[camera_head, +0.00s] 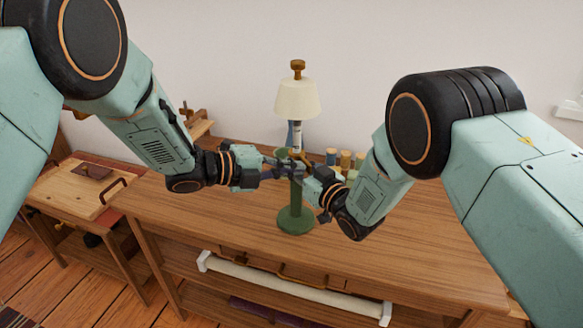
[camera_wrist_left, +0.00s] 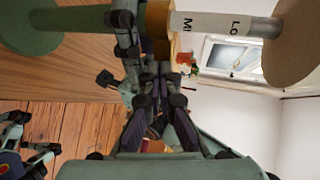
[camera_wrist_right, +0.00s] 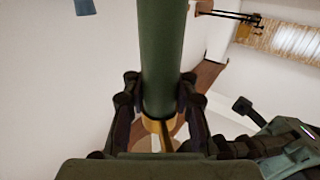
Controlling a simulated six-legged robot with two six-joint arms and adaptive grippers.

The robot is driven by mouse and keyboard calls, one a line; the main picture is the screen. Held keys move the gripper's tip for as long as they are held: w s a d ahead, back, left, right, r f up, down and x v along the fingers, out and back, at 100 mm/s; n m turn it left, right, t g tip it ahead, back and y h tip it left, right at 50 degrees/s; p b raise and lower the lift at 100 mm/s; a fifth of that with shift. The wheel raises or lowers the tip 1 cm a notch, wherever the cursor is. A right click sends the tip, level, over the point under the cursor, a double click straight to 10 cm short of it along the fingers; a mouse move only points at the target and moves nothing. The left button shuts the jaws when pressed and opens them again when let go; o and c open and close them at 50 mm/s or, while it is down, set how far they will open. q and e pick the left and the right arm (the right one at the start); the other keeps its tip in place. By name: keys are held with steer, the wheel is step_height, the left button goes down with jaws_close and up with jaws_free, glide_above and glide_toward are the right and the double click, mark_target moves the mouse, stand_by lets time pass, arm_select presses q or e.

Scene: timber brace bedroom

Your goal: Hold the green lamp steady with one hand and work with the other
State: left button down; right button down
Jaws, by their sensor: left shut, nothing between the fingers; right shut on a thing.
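The green lamp (camera_head: 296,190) stands upright on the wooden table, with a round green base, a cream shade (camera_head: 297,98) and a brown knob on top. A light sleeve with dark letters shows below the shade, and more clearly in the left wrist view (camera_wrist_left: 205,24). My right gripper (camera_head: 302,177) is shut on the green stem. In the right wrist view the stem (camera_wrist_right: 162,60) passes between its fingers. My left gripper (camera_head: 277,168) is shut and empty, beside the upper stem at the left. Its fingers (camera_wrist_left: 158,88) also show in the left wrist view.
The wooden table (camera_head: 200,217) has free room left of the lamp base and to its right. Several small spools (camera_head: 345,159) stand behind the lamp. A white rail (camera_head: 290,288) runs along the table's front. A lower wooden bench (camera_head: 78,190) stands at the left.

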arm_select(q)
steer(key=d+n+t+y, duration=0.1)
steer(key=n+t+y, duration=0.1)
steer(key=n+t, duration=0.1)
steer(key=shift+d, duration=0.4)
stand_by(0.5)
steer(key=f+v, duration=0.1)
steer(key=v, duration=1.3)
steer(key=shift+a, duration=0.2)
arm_select(e)
steer(key=c, duration=1)
jaws_free()
